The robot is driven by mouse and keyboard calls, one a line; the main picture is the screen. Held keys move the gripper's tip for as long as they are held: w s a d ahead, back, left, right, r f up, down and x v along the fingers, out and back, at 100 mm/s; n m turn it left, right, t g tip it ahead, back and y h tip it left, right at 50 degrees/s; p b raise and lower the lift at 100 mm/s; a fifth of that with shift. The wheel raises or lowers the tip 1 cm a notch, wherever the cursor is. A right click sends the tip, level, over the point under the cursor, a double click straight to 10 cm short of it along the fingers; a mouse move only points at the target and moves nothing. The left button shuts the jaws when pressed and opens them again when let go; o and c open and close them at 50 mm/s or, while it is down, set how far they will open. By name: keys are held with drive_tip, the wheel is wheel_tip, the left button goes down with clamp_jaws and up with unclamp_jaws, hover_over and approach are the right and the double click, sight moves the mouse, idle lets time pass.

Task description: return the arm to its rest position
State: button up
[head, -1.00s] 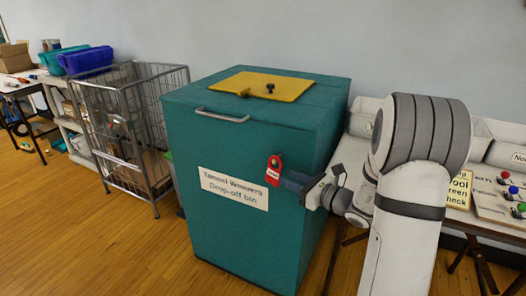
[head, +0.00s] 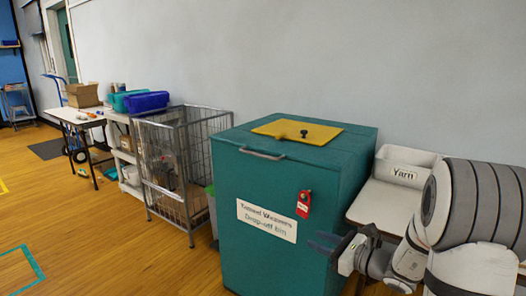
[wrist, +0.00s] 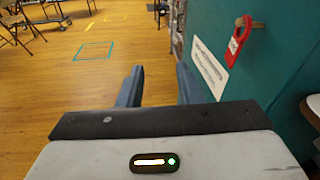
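My arm is folded at the right of the head view. My gripper (head: 322,245) is beside the front right part of the teal drop-off bin (head: 240,195), below its red hanging tag (head: 304,204). In the wrist view my gripper (wrist: 160,80) has its two dark blue fingers apart with only floor showing between them. The bin's teal side (wrist: 225,45) stands just right of the fingers. Whether a finger touches the bin I cannot tell.
A wire cage cart (head: 180,165) stands left of the bin. A table (head: 78,115) and blue tubs (head: 147,101) are farther back. A shelf with a Yarn bin (head: 403,172) stands right of the drop-off bin. The wooden floor (head: 100,230) at left is open.

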drive_tip(key=s+a+r+n+g+h+p, duration=0.2)
drive_tip(key=s+a+r+n+g+p, duration=0.4)
drive_tip(key=s, duration=0.3)
drive_tip(key=s+a+r+n+g+h+p, duration=0.2)
drive_tip(key=s+a+r+n+g+p, duration=0.15)
drive_tip(key=s+r+n+p, duration=0.45)
drive_tip(key=s+d+r+n+h+p, duration=0.8)
drive_tip(key=s+d+r+n, duration=0.1)
drive_tip(key=n, duration=0.2)
drive_tip(key=shift+s+r+t+h, duration=0.15)
drive_tip(key=shift+r+t+h, duration=0.1)
drive_tip(key=shift+t+h, duration=0.1)
drive_tip(key=shift+d, duration=0.1)
